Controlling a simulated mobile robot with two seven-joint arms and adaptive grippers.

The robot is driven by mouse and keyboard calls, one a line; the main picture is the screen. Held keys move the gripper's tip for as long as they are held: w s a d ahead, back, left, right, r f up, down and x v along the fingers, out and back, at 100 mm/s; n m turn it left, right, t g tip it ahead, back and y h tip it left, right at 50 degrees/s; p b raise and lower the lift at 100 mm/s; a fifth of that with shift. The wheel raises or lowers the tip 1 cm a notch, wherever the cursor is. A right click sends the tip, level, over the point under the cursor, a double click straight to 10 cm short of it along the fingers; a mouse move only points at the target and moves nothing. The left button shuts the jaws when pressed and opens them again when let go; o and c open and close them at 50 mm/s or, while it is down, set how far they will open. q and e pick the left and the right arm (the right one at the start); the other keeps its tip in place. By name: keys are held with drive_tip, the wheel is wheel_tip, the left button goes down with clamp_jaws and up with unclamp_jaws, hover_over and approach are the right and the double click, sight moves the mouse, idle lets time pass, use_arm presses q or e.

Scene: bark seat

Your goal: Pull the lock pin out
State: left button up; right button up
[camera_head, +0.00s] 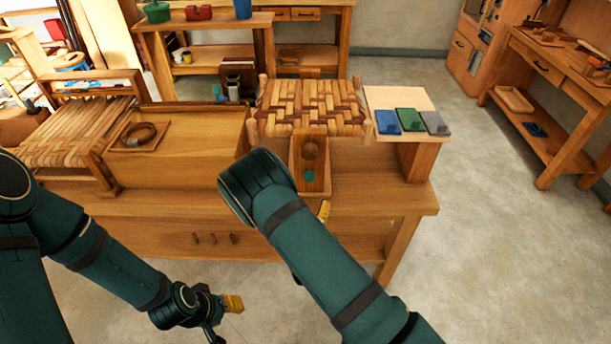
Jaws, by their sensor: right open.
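A wooden holder (325,185) stands at the front of the bench, below the woven bark seat (310,105). It carries a round brown piece (310,150) and a small teal piece (309,176). I cannot tell which part is the lock pin. My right arm reaches up across the bench front, its bend just left of the holder. My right gripper (325,211) is mostly hidden behind that arm; only a yellow part shows just below the holder, and it is open. My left gripper (226,307) is low in front of the bench, away from the holder; its jaws are unclear.
A tray with a bark coil (139,135) lies on the bench at left, beside another woven seat (80,135). Blue (387,122), green (410,120) and grey (435,123) blocks sit on a pale board at right. Floor at right is clear.

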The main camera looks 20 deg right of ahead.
sight(309, 178)
drive_tip(key=x, duration=1.2)
drive_tip(key=shift+f, duration=0.1)
clamp_jaws()
